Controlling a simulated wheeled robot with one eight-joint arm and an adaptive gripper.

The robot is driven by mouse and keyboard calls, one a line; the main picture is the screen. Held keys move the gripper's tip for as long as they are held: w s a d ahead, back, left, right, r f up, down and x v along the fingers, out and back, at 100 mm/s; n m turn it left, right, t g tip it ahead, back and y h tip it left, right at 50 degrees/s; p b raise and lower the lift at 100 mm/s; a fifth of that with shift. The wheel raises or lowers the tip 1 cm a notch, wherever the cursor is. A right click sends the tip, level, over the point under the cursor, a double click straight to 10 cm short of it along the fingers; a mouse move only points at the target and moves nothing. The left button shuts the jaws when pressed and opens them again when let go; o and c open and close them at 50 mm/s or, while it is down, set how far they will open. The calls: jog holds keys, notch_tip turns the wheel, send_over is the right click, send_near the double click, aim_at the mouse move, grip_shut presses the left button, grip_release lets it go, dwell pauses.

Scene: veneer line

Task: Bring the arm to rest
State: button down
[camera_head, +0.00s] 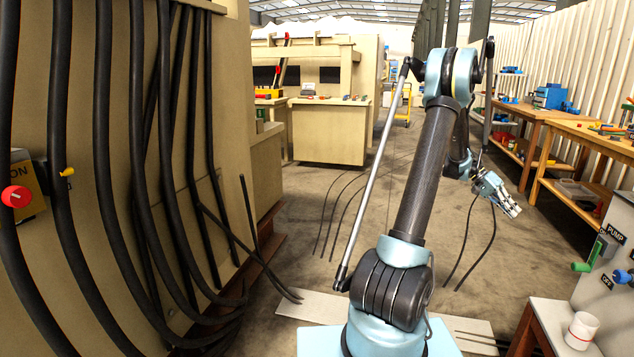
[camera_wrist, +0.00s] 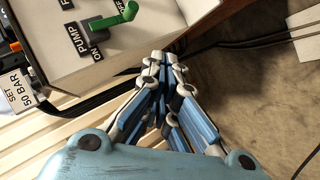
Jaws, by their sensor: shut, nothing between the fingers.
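My arm rises from its base in the middle of the head view and bends over at an elbow near the top. My gripper (camera_head: 511,207) hangs beyond the elbow at the right, over the floor of the aisle, pointing down and to the right. In the wrist view my gripper (camera_wrist: 158,62) shows its fingers drawn together at the tips, with nothing between them. It looks apart from everything around it.
A pump panel (camera_head: 613,250) with a green lever (camera_head: 581,267) stands at the right. A white cup (camera_head: 581,330) sits on a small table (camera_head: 548,318). Workbenches (camera_head: 560,120) line the right wall. A hose-covered machine (camera_head: 75,180) fills the left. The aisle floor (camera_head: 400,190) is mostly open.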

jog(key=s+a+r+n+t+y, duration=0.1)
jog(key=s+a+r+n+t, duration=0.25)
jog(key=a, duration=1.25)
jog(key=a+r+n+t+y, duration=0.1)
jog(key=a+r+n+t, duration=0.4)
jog(key=a, duration=1.1)
jog(key=s+a+f+n+t+y, duration=0.1)
jog(key=s+a+f+n+y, duration=0.1)
jog(key=s+a+f, duration=0.3)
jog(key=s+a+f+n+y, duration=0.3)
jog(key=s+a, duration=0.9)
jog(key=a, duration=0.8)
notch_tip(320, 180, down, 2)
jog(key=shift+s+a+n+t, duration=0.25)
jog(key=shift+s+n+t, duration=0.1)
jog(key=shift+n, duration=0.3)
